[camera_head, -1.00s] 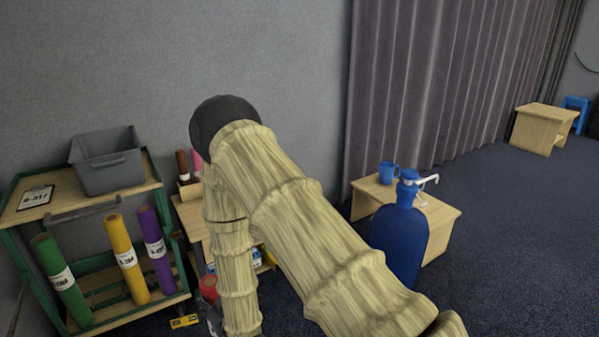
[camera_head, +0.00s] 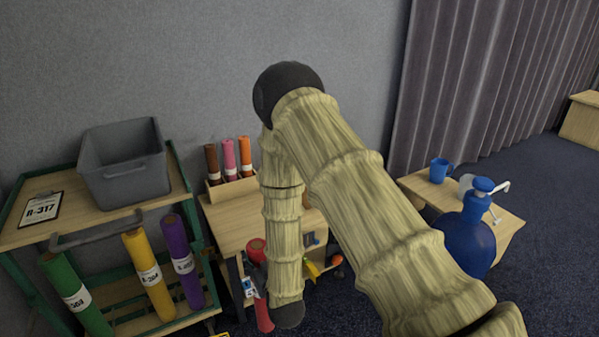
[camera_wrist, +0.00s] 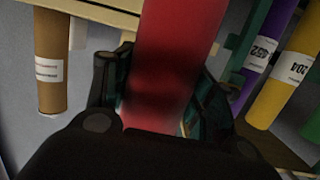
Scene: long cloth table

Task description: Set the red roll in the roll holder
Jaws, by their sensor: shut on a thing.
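The red roll (camera_head: 257,250) stands roughly upright beside my forearm in the head view, and its lower part shows below my gripper (camera_head: 252,288). My arm hides part of both. In the wrist view, my gripper (camera_wrist: 155,95) is shut around the red roll (camera_wrist: 175,45), with a dark finger on each side. A wooden holder (camera_head: 232,188) at the back of a small desk carries a brown, a pink and an orange roll. The red roll is in front of this desk, outside the holder. The brown roll (camera_wrist: 50,50) also shows in the wrist view.
At left, a green-framed cart (camera_head: 100,212) carries a grey bin (camera_head: 125,165), a clipboard (camera_head: 42,208) and leaning green, yellow and purple rolls. The small desk (camera_head: 232,220) is close beside it. A blue bottle (camera_head: 465,245) and mug (camera_head: 439,170) are at right. Dark carpet lies open beyond.

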